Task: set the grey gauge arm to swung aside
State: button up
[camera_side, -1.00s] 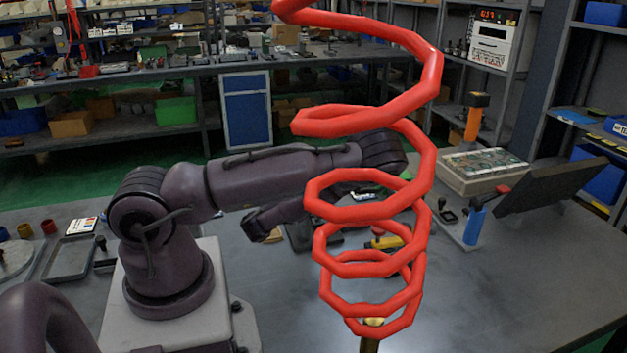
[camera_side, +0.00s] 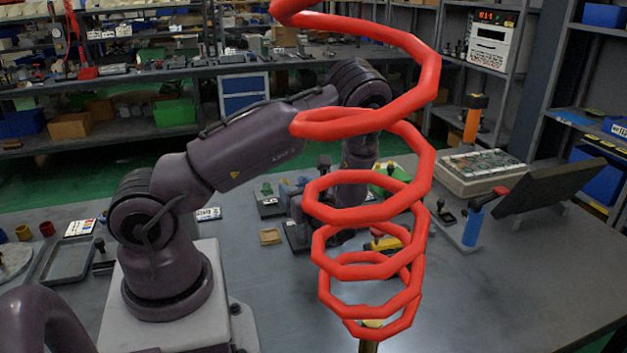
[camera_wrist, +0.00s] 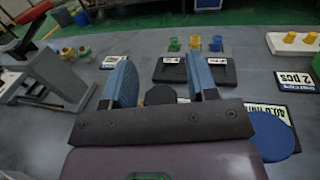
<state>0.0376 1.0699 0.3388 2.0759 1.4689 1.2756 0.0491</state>
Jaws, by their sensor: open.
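My gripper (camera_wrist: 159,62) is open in the wrist view, with a blue-faced finger on either side and nothing held. A dark faceted piece (camera_wrist: 160,95) shows between the fingers, low near the palm; I cannot tell whether it belongs to the gauge. In the side view, my forearm reaches over the bench and the wrist bends down behind the red coil, which hides most of the gripper. I cannot pick out the grey gauge arm for certain in either view, so its position cannot be told.
The red coil (camera_side: 425,165) stands in the foreground. A blue-handled fixture (camera_side: 475,225) is at right, beside a dark tilted panel (camera_side: 550,188). A yellow block (camera_side: 385,243) sits behind the coil. The wrist view shows a black plate (camera_wrist: 222,72) ahead and a blue disc (camera_wrist: 272,137) at right.

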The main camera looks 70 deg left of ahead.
jog(key=shift+w+d+n+g, duration=0.1)
jog(key=shift+d+n+g, duration=0.15)
jog(key=shift+n+g, duration=0.3)
jog(key=d+f+n+g+h, duration=0.2)
jog(key=d+h, duration=0.1)
jog(key=d, duration=1)
jog(key=s+d+r+n+t+h, duration=0.2)
jog(key=d+r+n+t+h, duration=0.2)
jog(key=r, duration=0.5)
jog(key=s+d+r+n+t+h, duration=0.2)
jog(key=d+r+n+t+h, duration=0.3)
jog(key=d+r+n+h, duration=0.2)
jog(key=shift+s+d+r+h, duration=0.2)
jog(key=shift+d+r+h, duration=0.45)
jog(key=shift+r+h, duration=0.85)
jog(key=shift+f+n, duration=0.15)
jog(key=shift+n, duration=0.1)
